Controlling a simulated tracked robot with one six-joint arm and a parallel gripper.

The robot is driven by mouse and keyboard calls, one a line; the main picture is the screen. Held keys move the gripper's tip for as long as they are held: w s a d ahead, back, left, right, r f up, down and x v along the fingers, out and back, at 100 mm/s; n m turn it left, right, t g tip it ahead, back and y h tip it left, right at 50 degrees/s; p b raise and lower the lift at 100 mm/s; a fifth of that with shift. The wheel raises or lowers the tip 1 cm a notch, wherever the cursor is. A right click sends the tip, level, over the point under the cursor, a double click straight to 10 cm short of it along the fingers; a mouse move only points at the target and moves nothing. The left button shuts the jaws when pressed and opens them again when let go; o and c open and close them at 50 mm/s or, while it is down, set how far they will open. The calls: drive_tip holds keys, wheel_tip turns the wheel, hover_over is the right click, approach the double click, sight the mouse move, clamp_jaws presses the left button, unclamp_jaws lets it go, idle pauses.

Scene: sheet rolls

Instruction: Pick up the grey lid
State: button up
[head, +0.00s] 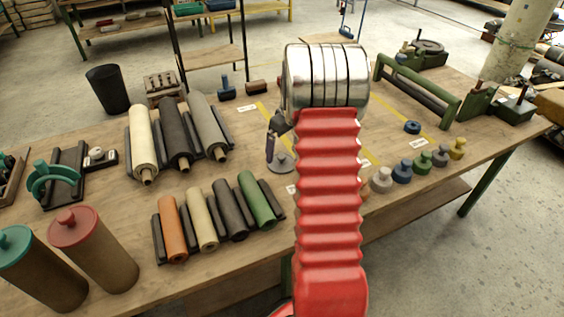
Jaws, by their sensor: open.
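The grey lid (281,164) is a flat round disc with a small knob on top. It lies on the wooden table, in the middle of the head view, just left of my red arm. My gripper (275,149) shows only as a small dark part beside the silver arm joint, which hides much of it. The gripper is open and appears just above the lid's knob. I cannot tell whether it touches the knob.
Cream, dark and grey rolls (175,138) lie left of the lid, with several shorter rolls (230,211) in front. Knobbed plugs (402,172) line the right edge near a green frame (425,90). Teal-lidded (38,270) and red-lidded (98,252) canisters stand front left.

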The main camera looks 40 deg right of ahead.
sight(282, 156)
drive_tip(key=shift+f, duration=0.3)
drive_tip(key=shift+w+a+f, duration=0.1)
drive_tip(key=shift+w+f, duration=0.05)
drive_tip(key=shift+f, duration=0.7)
drive_tip(key=shift+w+f, duration=0.2)
drive_tip(key=shift+f, duration=0.65)
drive_tip(key=shift+w+a+f, duration=0.1)
drive_tip(key=shift+w+f, duration=0.05)
drive_tip(key=shift+f, duration=0.7)
drive_tip(key=shift+c, duration=0.3)
drive_tip(key=c, duration=0.9)
